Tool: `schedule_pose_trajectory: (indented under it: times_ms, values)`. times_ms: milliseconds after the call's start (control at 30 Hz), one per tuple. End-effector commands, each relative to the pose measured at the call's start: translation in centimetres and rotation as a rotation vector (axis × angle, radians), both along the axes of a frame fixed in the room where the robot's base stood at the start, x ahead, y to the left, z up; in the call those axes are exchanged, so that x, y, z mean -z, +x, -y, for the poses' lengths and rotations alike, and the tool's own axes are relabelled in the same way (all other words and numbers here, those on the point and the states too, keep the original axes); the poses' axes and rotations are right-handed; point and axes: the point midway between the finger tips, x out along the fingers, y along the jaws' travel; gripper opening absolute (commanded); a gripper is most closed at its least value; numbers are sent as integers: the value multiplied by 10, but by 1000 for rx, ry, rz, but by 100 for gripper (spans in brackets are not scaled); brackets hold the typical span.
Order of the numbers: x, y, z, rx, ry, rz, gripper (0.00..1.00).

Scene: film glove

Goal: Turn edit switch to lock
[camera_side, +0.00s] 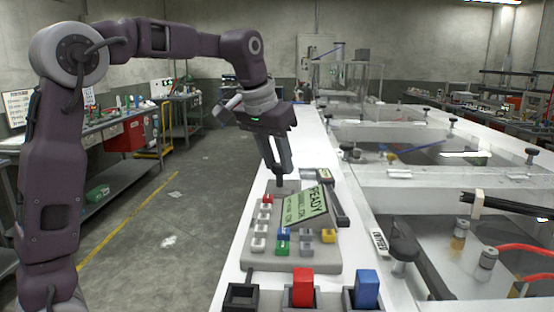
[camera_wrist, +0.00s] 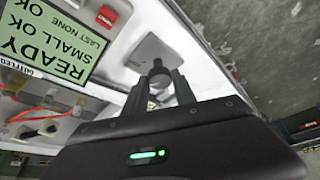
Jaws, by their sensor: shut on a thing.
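A grey control panel (camera_side: 262,262) lies on the white bench, with a tilted green display (camera_side: 307,206) reading READY. In the wrist view the display (camera_wrist: 45,42) also reads SMALL OK and LAST NONE. My gripper (camera_side: 279,178) points down at the panel's far end. It is shut on a small dark switch knob (camera_wrist: 158,70), which shows between the fingertips in the wrist view. I take this knob for the edit switch; no edit or lock marking on it is readable. The fingers hide most of the knob in the side view, and its turn angle cannot be told.
Several white, red, green, blue and yellow keys (camera_side: 258,245) cover the panel beside the display. A black lever (camera_side: 338,205) stands to its right. Red (camera_side: 302,287) and blue (camera_side: 367,288) blocks sit in dark holders at the front. Clear-walled machinery lies to the right.

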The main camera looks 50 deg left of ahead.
Motion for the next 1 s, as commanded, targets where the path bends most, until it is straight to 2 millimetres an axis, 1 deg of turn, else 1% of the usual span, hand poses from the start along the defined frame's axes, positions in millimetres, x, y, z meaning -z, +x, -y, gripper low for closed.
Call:
schedule_pose_trajectory:
  times_ms: [1000]
  values:
    - [0, 5, 6, -954, 2, 3, 0]
